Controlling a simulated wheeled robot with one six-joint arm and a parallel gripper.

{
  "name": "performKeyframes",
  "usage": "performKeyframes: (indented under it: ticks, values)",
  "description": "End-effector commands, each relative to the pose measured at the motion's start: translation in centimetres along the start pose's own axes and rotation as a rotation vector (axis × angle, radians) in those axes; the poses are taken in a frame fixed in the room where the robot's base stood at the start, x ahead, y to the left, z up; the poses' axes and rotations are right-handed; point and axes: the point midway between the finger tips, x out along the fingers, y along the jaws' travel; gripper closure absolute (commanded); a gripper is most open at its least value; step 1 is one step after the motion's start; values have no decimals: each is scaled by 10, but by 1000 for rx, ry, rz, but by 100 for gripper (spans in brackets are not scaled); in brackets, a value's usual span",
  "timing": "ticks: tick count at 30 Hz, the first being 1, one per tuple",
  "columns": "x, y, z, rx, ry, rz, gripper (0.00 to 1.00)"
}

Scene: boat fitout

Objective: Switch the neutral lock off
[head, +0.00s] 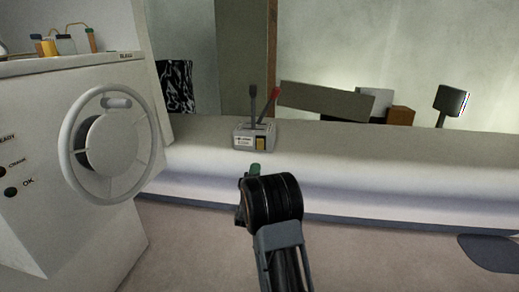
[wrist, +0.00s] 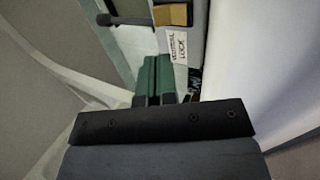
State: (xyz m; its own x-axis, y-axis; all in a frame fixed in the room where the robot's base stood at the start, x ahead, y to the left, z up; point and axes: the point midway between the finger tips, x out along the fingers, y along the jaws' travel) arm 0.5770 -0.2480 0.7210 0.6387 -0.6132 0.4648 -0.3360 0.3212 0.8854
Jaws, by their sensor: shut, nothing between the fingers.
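The grey control box (head: 242,141) stands on the white ledge with a dark lever (head: 253,103) and a red-tipped lever (head: 270,105) rising from it. A yellow switch (head: 261,143) is on its front face. In the wrist view the switch (wrist: 171,15) looks tan, at the top edge, beside a white label (wrist: 177,47) reading "NEUTRAL LOCK". Which way the switch is set cannot be told. My gripper (head: 255,170) is shut and empty, just below and in front of the box. Its green fingers (wrist: 158,80) point toward the label, apart from the switch.
A white cabinet with a large wheel (head: 66,155) stands at the left. The white ledge (head: 380,165) runs right, mostly bare. A board (head: 325,100), an orange-brown box (head: 401,115) and a dark screen on a post (head: 451,100) are behind it.

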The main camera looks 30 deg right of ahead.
Motion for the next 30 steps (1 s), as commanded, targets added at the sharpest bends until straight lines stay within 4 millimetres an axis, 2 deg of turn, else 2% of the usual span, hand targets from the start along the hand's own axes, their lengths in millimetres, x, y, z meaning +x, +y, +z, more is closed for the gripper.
performKeyframes:
  ticks: [9, 15, 22, 30]
  values:
    - [60, -2, 1, -1, -2, 2, 100]
    - [87, -2, 0, 0, 1, 1, 100]
    - [102, -1, 0, -1, 1, 0, 100]
    - [105, 0, 0, -1, 1, -1, 100]
